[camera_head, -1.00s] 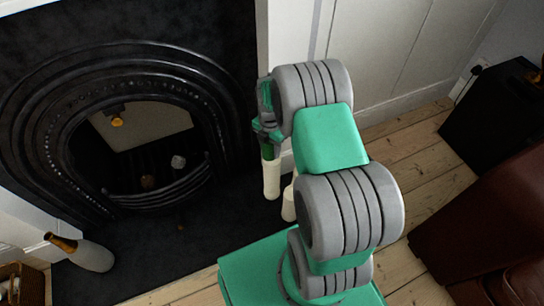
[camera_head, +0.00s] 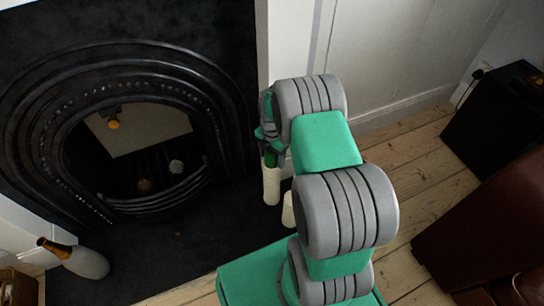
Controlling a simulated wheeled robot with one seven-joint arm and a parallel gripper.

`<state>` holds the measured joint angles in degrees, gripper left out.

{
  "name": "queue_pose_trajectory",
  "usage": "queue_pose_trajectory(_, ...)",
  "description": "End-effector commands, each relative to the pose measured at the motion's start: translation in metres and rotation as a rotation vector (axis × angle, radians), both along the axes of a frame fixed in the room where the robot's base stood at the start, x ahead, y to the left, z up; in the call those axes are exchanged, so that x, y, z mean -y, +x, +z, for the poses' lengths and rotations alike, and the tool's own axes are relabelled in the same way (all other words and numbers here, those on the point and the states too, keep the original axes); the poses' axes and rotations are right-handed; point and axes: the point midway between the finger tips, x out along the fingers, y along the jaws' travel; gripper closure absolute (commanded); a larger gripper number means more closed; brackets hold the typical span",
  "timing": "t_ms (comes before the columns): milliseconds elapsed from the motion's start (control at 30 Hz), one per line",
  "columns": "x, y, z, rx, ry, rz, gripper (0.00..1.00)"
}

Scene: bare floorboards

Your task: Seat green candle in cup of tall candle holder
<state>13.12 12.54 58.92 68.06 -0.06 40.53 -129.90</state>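The tall candle holder (camera_head: 271,188) is a slim white column. It stands upright on the dark hearth, just right of the fireplace. The green candle (camera_head: 270,159) is upright directly above it, and its lower end meets the holder's top rim. I cannot tell whether it is inside the cup or in front of or behind it. My gripper (camera_head: 268,137) is over the candle's upper part, pointing down. My wrist and arm hide most of its fingers, so its grip does not show clearly.
A shorter white holder (camera_head: 288,210) stands close on the right, partly behind my arm. A black fireplace (camera_head: 125,135) fills the left. A pale bottle-shaped object (camera_head: 85,263) leans at lower left. A black box (camera_head: 495,120) and brown leather furniture (camera_head: 490,230) stand at right.

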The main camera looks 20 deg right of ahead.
Motion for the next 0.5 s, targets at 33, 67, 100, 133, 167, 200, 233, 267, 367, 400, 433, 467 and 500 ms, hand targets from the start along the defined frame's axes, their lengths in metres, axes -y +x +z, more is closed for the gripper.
queue_pose_trajectory(33,0.000,0.000,0.000,0.000,0.000,0.000,0.33)
queue_pose_trajectory(67,0.000,0.000,0.000,0.000,0.000,0.000,0.33)
queue_pose_trajectory(100,0.000,0.000,0.000,0.000,0.000,0.000,0.33)
queue_pose_trajectory(133,0.000,0.000,0.000,0.000,0.000,0.000,0.33)
queue_pose_trajectory(167,0.000,0.000,0.000,0.000,0.000,0.000,0.33)
queue_pose_trajectory(200,0.000,0.000,0.001,0.000,0.000,0.000,0.33)
queue_pose_trajectory(233,0.000,0.000,0.003,0.001,0.000,0.000,0.33)
queue_pose_trajectory(267,0.000,0.000,0.005,0.001,0.000,0.000,0.33)
queue_pose_trajectory(367,0.000,0.002,0.021,0.005,-0.001,0.000,0.33)
queue_pose_trajectory(400,0.000,0.002,0.030,0.004,-0.001,0.000,0.33)
queue_pose_trajectory(433,0.000,0.001,0.038,0.004,0.000,0.000,0.33)
queue_pose_trajectory(467,0.000,0.001,0.046,0.004,-0.001,0.000,0.33)
queue_pose_trajectory(500,0.000,0.002,0.057,0.005,-0.001,0.000,0.33)
